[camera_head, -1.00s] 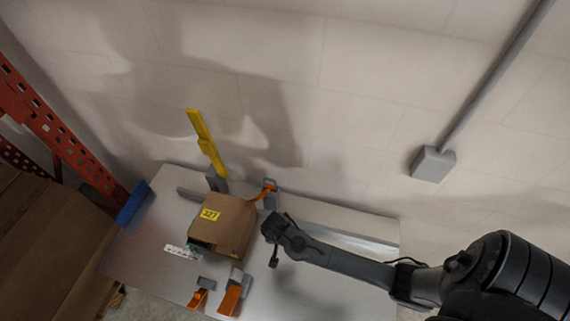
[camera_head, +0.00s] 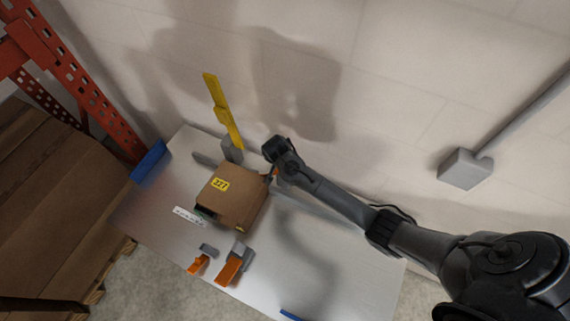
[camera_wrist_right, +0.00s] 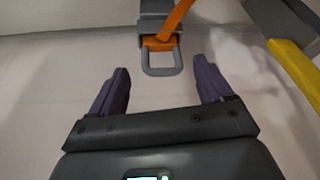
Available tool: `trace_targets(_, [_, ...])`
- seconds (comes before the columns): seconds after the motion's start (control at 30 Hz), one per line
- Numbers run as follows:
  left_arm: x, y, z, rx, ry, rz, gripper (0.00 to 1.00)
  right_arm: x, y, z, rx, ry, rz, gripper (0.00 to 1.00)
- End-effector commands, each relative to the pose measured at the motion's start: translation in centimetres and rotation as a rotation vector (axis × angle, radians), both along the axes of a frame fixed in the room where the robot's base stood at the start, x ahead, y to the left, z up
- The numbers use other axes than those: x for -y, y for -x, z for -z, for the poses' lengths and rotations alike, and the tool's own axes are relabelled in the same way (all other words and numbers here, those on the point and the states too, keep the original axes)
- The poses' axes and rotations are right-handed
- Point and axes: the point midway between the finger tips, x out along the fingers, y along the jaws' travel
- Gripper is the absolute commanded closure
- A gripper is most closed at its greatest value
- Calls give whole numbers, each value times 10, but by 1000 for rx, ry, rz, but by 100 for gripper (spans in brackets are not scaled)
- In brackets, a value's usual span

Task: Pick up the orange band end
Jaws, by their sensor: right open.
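The orange band end (camera_wrist_right: 160,42) shows at the top centre of the right wrist view, at a grey holder (camera_wrist_right: 161,62) with a loop-shaped frame. A strip of orange runs up and right from it. In the head view a bit of orange (camera_head: 274,172) shows behind the cardboard box, partly hidden by my right arm. My right gripper (camera_wrist_right: 161,72) is open and empty, its two dark fingers either side of the holder's loop in the picture. I cannot tell the depth between them. My left gripper is not in view.
The cardboard box (camera_head: 241,204) with a yellow label stands on the metal table (camera_head: 180,247). Two grey dispensers with orange parts (camera_head: 229,271) are at the front. A yellow upright (camera_head: 222,108) stands behind the box. The wall is close behind; the table's right part is mostly clear.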

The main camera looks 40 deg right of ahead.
Motion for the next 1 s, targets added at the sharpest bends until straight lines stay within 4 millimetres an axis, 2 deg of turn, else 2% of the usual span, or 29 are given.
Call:
trace_targets(0.23, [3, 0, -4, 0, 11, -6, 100, 7, -3, 12, -2, 0, 1, 20])
trace_targets(0.53, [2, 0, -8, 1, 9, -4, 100, 21, -11, 43, -2, 1, 0, 20])
trace_targets(0.87, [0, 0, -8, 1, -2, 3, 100, 23, -13, 49, 1, 1, 0, 20])
trace_targets(0.9, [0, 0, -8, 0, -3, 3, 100, 23, -13, 49, 1, 1, 0, 22])
trace_targets(1.0, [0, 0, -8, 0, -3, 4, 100, 23, -12, 49, 1, 1, 0, 37])
